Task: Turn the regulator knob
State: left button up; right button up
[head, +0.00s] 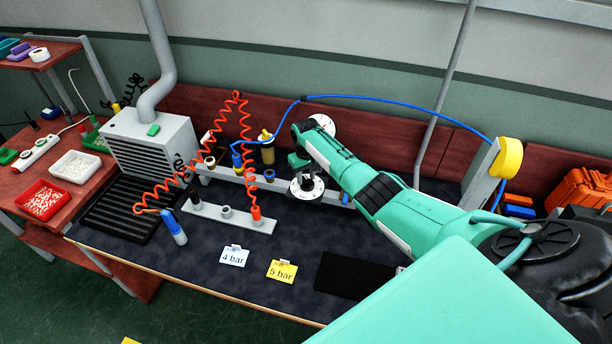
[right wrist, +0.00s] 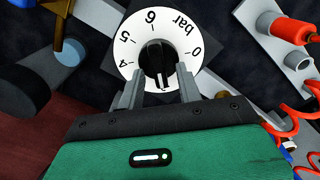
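The regulator knob (right wrist: 157,62) is black and round, in the middle of a white dial (right wrist: 127,48) marked 0, 4, 5, 6 and "bar". The dial also shows in the head view (head: 307,188), on the grey rail. My right gripper (right wrist: 159,74) is at the knob, with one grey finger on each side of it. The fingers are apart with the knob between their tips; I cannot tell whether they touch it. The knob's setting is too small to read surely. My left gripper is not in view.
A white "4 bar" card (head: 234,256) and a yellow "5 bar" card (head: 282,271) lie on the dark bench. Red coiled hose (head: 165,187) and blue hose (head: 400,103) run near my arm. A black mat (head: 354,276) lies at the front.

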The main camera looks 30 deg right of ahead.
aim_at(306, 178)
jog(key=shift+r, duration=0.1)
notch_tip(306, 178, up, 14)
jog(key=b, duration=0.2)
jog(key=shift+f, duration=0.2)
dwell(0.3)
dwell(0.4)
